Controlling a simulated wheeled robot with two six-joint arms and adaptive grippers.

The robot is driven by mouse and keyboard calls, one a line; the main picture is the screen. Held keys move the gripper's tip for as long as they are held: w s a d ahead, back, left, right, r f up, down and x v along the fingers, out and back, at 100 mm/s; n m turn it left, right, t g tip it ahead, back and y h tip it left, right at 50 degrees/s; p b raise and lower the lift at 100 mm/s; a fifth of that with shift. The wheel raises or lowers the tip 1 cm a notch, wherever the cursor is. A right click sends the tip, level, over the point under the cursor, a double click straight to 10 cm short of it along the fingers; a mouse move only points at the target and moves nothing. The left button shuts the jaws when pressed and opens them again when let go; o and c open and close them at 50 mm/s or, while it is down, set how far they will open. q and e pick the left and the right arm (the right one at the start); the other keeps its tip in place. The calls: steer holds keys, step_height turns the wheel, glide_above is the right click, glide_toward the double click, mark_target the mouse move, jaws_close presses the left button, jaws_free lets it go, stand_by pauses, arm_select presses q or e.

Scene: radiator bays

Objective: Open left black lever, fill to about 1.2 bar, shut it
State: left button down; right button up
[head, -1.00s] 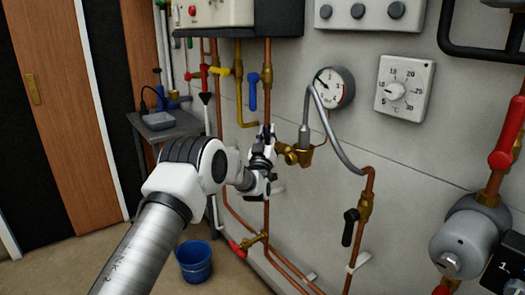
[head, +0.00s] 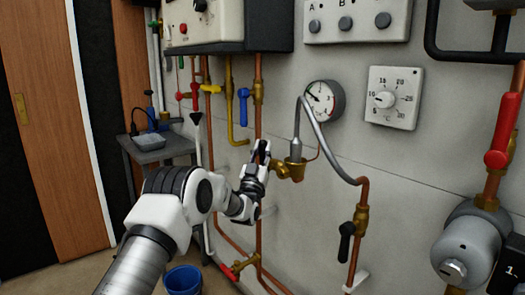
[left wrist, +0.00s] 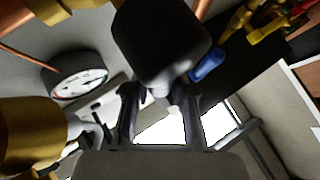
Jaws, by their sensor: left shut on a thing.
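My left gripper (head: 260,154) is at the brass filling valve (head: 282,171), with its fingers pointing up along the wall. Its jaws are shut on the left black lever, which shows as a large dark block (left wrist: 160,40) in the left wrist view. The fingers hide most of this lever in the head view. The round pressure gauge (head: 323,101) is above and to the right, its needle toward the upper left; I cannot read an exact value. It also shows in the left wrist view (left wrist: 78,84). My right gripper is not in view.
Another black lever (head: 346,238) hangs on the copper pipe at the right. A grey hose (head: 331,148) joins the two valves. A blue lever (head: 244,105) and a yellow pipe (head: 231,115) are above left. A blue bucket (head: 183,280) stands on the floor.

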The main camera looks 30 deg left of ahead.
arm_select(q)
steer(key=c, duration=1)
jaws_free()
steer(key=shift+d, duration=0.1)
steer(key=v, duration=1.2)
